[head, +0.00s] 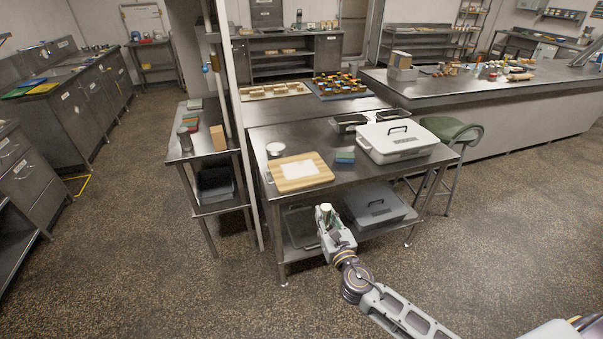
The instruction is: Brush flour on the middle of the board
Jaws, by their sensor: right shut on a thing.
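A wooden board (284,184) lies on the near left part of the steel table. A white flour-like patch (301,169) covers its middle. My right gripper (325,210) is in front of the table's near edge, below and to the right of the board and apart from it. It is shut on a small pale, greenish-topped thing (326,207), mostly hidden by the gripper; I cannot tell if it is a brush. My left gripper is not in view.
On the steel table (350,176) stand a white lidded box (397,146), a sponge-like stack (345,155) and a round white container (274,149). A lower shelf holds a grey lidded bin (378,204). A green stool (448,129) stands at the right. The floor in front is clear.

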